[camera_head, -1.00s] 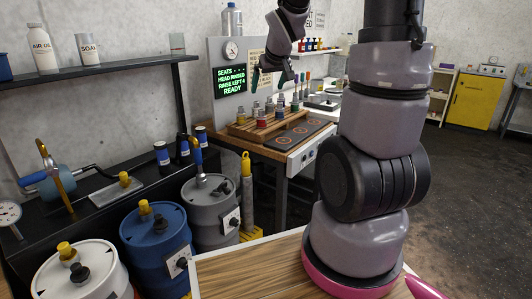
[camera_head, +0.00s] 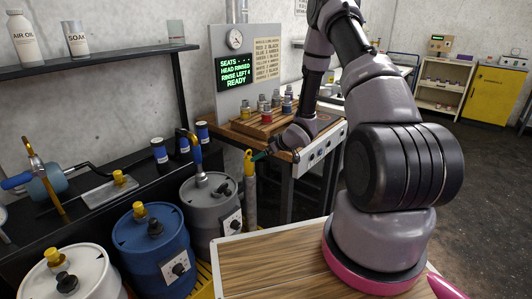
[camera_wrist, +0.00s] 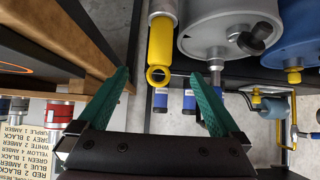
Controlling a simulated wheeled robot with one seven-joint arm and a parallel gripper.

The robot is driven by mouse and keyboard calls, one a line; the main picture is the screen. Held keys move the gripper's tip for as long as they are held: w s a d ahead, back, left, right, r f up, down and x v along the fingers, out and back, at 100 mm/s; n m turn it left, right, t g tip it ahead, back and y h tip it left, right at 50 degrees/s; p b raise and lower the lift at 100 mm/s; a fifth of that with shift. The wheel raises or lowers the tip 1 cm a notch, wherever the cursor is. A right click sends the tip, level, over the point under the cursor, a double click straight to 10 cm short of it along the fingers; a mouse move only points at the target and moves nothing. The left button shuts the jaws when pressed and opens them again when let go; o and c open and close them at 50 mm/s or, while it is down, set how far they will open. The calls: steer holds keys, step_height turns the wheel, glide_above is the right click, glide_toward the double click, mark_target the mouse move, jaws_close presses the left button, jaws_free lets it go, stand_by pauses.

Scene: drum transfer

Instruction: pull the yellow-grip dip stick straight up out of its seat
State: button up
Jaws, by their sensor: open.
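The yellow-grip dip stick (camera_head: 249,166) stands upright beside the grey drum (camera_head: 209,213), near the bench's front corner. Its lower end is hard to see in the head view. In the wrist view its yellow grip (camera_wrist: 161,45) ends in a ring, which appears between my fingertips. My gripper (camera_head: 262,155) is beside the top of the grip in the head view. In the wrist view my gripper (camera_wrist: 159,76) has its green fingers spread, with visible gaps on both sides of the ring. It holds nothing.
The wooden bench (camera_head: 338,130) with a rack of sample bottles is close to my gripper. A blue drum (camera_head: 153,250) and a white drum (camera_head: 80,275) stand to the left. A black shelf (camera_head: 90,62) is on the wall. The screen (camera_head: 236,72) reads "READY".

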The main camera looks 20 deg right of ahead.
mark_target(249, 161)
steer(key=x, duration=1)
steer(key=shift+w+a+f, duration=0.15)
steer(key=shift+w, duration=0.15)
steer(key=shift+c, duration=0.3)
jaws_close()
stand_by(1.6)
